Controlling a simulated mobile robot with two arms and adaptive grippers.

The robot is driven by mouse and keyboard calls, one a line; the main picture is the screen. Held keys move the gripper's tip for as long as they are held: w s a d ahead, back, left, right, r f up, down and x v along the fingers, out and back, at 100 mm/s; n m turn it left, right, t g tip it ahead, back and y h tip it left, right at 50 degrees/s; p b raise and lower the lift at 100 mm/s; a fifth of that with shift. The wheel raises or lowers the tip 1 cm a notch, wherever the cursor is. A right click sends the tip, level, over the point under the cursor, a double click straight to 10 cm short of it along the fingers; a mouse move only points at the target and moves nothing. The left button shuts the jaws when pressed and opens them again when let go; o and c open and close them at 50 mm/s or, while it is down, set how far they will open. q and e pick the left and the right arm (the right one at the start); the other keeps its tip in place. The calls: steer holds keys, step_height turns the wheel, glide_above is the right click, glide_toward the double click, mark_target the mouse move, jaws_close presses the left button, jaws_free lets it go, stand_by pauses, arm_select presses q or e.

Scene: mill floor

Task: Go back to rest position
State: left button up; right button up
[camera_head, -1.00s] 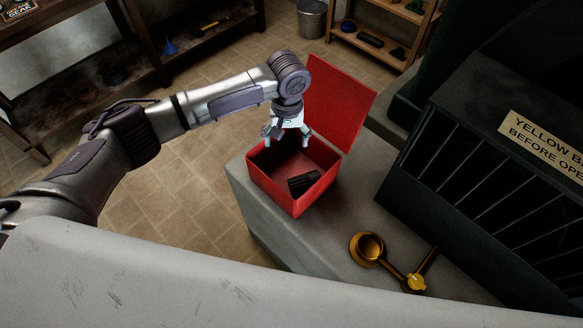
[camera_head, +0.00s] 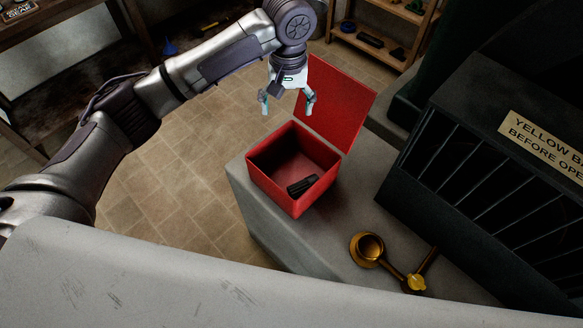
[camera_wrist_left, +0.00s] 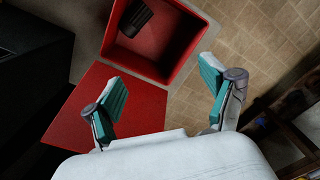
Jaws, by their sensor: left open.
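My left gripper (camera_head: 287,102) is open and empty, raised above and behind the open red box (camera_head: 277,190). In the left wrist view its two teal-padded fingers (camera_wrist_left: 162,100) stand wide apart, with nothing between them. The red box also shows in the left wrist view (camera_wrist_left: 188,47), with its lid swung open. A black ribbed object (camera_head: 301,185) lies inside the box on its floor, and it also shows in the left wrist view (camera_wrist_left: 136,18). My right gripper is not in view.
The box stands on a grey bench (camera_head: 262,225). A brass cup-like piece with a handle (camera_head: 368,249) lies near it. A dark slatted machine with a yellow label (camera_head: 545,143) fills the right. Shelves (camera_head: 385,40) stand behind. Tiled floor is open on the left.

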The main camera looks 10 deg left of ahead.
arm_select(q)
steer(key=s+d+f+m+t+h, duration=0.1)
steer(key=s+d+f+m+h, duration=0.4)
steer(key=s+f, duration=0.65)
steer(key=s+a+f+t+y, duration=0.3)
steer(key=s+a+y, duration=0.1)
steer(key=s+a, duration=1.15)
step_height(320, 180, down, 26)
steer(key=s+g, duration=0.2)
steer(key=s+a+f+g, duration=0.1)
steer(key=s+a+f, duration=0.1)
steer(key=s+f, duration=1.4)
steer(key=shift+s+a+f+y+b, duration=0.2)
steer(key=shift+f+y+b, duration=0.1)
steer(key=shift+f+b, duration=0.25)
